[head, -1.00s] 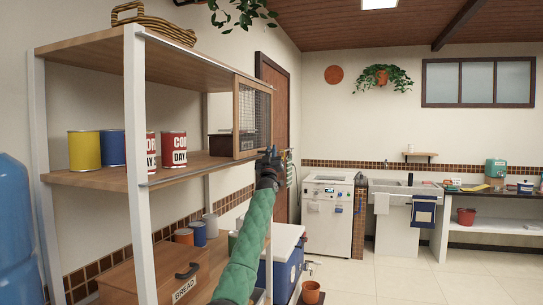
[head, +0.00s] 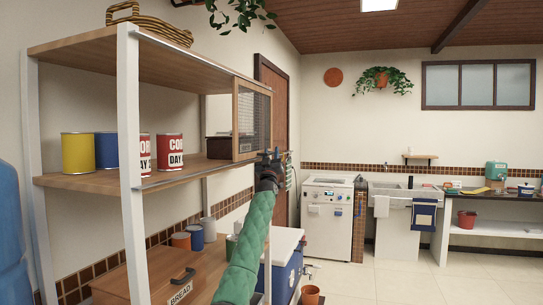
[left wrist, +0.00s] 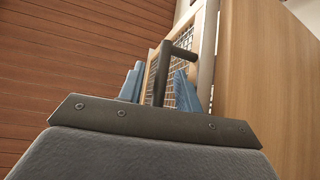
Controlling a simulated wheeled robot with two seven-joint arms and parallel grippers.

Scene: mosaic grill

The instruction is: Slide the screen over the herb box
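The screen (head: 252,118) is a wood-framed wire mesh panel standing upright at the right end of the upper shelf bay. A dark herb box (head: 218,148) sits on the shelf behind it, partly seen through the mesh; its left part sticks out past the frame. My left gripper (head: 271,160) is at the screen's right edge. In the left wrist view, its blue fingers (left wrist: 160,88) stand either side of a dark handle bar (left wrist: 162,72) in front of the mesh, with small gaps showing. The gripper looks open around the bar. My right gripper is not in view.
Yellow, blue and red-white cans (head: 77,153) stand on the same shelf (head: 100,183), left of the herb box. A white shelf post (head: 130,150) is in front. Below are a bread box (head: 150,280), small cans and a blue cooler (head: 283,270). Open floor lies to the right.

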